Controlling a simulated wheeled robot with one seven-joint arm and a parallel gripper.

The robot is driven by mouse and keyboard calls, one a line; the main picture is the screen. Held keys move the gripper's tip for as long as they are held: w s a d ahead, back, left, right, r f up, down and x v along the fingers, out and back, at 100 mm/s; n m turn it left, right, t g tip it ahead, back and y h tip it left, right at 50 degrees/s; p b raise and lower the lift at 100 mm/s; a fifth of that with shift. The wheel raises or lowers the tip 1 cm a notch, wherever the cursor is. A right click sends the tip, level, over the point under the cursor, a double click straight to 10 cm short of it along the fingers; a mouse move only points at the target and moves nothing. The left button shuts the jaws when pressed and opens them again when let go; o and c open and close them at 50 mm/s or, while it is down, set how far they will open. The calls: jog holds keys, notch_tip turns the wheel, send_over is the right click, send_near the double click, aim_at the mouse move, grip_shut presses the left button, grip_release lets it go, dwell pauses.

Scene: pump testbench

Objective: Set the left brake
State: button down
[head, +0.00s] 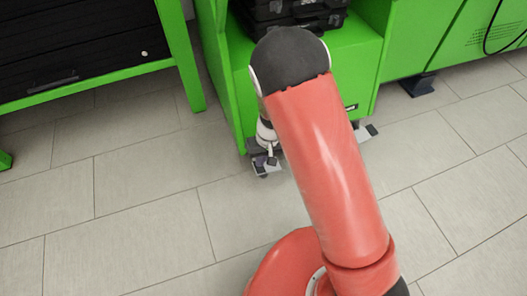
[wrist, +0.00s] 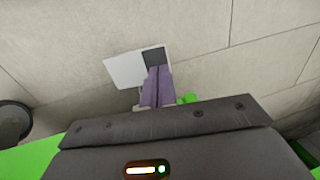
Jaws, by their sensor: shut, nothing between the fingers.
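The left brake (wrist: 122,70) shows in the wrist view as a pale flat plate with a dark pad at its right end, just above the floor. My gripper (wrist: 158,70) is shut and empty. Its purple-grey fingertips reach the dark pad and overlap its lower part in the picture. I cannot tell whether they press on it or hover just over it. In the head view, the brake and fingers are small and crowded together at the foot of the green cart, partly hidden by my arm.
The green cart (head: 238,110) carries black cases (head: 300,14). A second pale and dark foot pedal (head: 366,132) sits at its right foot. A green bench with black drawers (head: 75,50) stands left. The tiled floor (head: 140,200) in front is clear.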

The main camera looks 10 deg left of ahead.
aim_at(255, 169)
jog(key=shift+s+a+f, duration=0.1)
jog(key=shift+a+f, duration=0.1)
jog(key=shift+f, duration=0.65)
jog(key=shift+s+a+r+t+h+p, duration=0.2)
jog(key=shift+t+h+p, duration=0.15)
jog(key=shift+p, duration=0.65)
jog(key=shift+s+a+f+t+h+p, duration=0.2)
jog(key=shift+h+p, duration=0.45)
jog(key=shift+p, duration=0.55)
jog(key=shift+a+f+b, duration=0.15)
jog(key=shift+f+b, duration=0.15)
jog(key=shift+f, duration=0.2)
jog(key=shift+a+f, duration=0.2)
jog(key=shift+f, duration=0.05)
